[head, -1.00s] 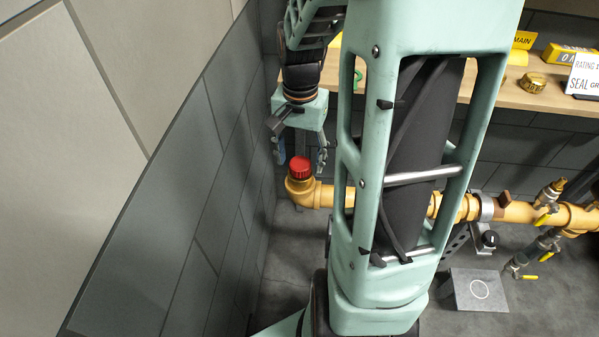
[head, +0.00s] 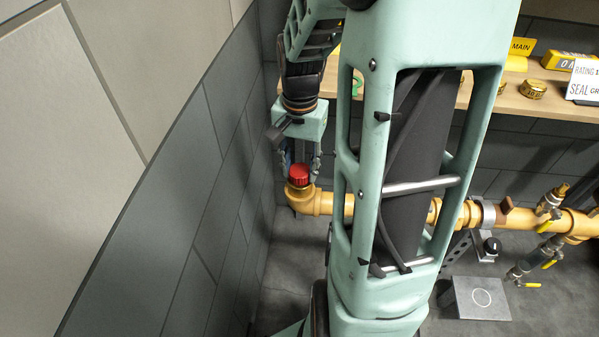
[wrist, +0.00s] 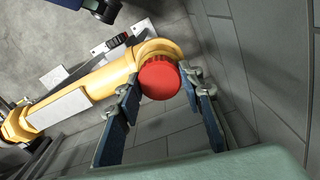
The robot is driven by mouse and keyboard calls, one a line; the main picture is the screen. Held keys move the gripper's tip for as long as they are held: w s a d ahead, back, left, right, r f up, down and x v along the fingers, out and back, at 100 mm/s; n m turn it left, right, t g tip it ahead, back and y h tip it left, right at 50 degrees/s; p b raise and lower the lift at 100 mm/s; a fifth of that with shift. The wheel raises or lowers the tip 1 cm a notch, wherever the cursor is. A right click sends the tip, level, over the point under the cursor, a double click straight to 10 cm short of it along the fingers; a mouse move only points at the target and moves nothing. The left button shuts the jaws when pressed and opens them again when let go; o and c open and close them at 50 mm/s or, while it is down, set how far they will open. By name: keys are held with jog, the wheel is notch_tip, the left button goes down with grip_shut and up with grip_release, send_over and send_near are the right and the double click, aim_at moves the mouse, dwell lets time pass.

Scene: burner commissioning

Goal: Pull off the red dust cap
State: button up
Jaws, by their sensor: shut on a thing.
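The red dust cap (head: 299,174) sits on the upturned end of the yellow pipe elbow (head: 303,198) at the left end of the pipe. My gripper (head: 300,168) reaches down to the cap from above, with a finger at each side. In the wrist view the cap (wrist: 159,79) lies between the two blue-grey fingertips, which are shut on it. The yellow elbow (wrist: 160,48) shows just beyond the cap. The cap appears seated on the elbow.
A grey tiled wall (head: 190,200) stands close on the left. The yellow pipe (head: 520,217) runs right to small valves (head: 550,200). A wooden shelf (head: 490,98) behind holds a brass fitting (head: 535,88) and signs.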

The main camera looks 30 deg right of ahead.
aim_at(300, 169)
jog(key=c, duration=0.4)
jog(key=shift+r+p, duration=1.15)
jog(key=shift+r, duration=0.25)
jog(key=shift+r+p, duration=1.5)
jog(key=shift+r, duration=0.45)
